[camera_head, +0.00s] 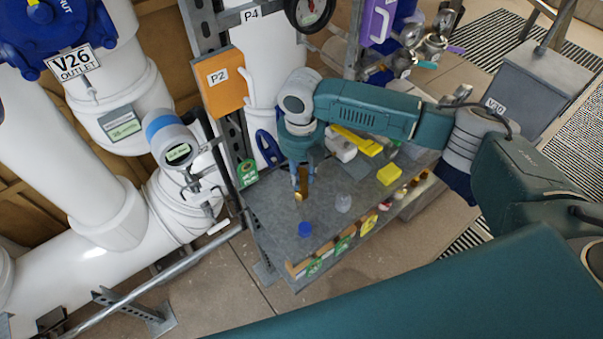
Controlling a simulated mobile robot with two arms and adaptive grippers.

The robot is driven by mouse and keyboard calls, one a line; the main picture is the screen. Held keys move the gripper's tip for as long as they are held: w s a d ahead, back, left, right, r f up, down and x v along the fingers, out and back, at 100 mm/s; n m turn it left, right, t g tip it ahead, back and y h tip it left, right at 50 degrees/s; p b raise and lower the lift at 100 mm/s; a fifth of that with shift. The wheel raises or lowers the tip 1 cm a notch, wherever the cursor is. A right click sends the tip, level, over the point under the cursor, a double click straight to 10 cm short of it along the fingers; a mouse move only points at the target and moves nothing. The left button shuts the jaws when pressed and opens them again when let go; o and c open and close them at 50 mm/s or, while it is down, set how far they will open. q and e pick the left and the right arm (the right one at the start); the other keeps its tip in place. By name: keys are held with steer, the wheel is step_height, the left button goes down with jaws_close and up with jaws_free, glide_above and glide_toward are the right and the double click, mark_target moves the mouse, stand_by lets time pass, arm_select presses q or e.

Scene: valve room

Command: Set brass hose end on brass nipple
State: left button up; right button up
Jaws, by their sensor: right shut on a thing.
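My right gripper (299,176) points down over the grey shelf top (272,205). It is shut on a small brass piece (302,190), most likely the brass hose end. The piece hangs upright between the fingertips, partly hidden by them. I cannot tell whether its lower end touches the shelf. I cannot make out the brass nipple in this view. My left gripper is not in view.
A blue cap (305,229) and a clear, glassy item (343,203) stand on the shelf in front of the gripper. A yellow block (389,174) lies to the right. White pipes (95,265) fill the left; an orange P2 panel (220,82) is behind.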

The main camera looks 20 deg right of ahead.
steer(key=shift+r+p, duration=0.1)
steer(key=shift+p, duration=0.3)
steer(key=shift+f, duration=0.45)
stand_by(0.8)
steer(key=shift+p, duration=0.4)
steer(key=shift+f, duration=0.3)
stand_by(0.6)
steer(key=shift+f, duration=0.2)
steer(key=shift+f, duration=0.5)
stand_by(0.3)
stand_by(0.4)
steer(key=o, duration=1)
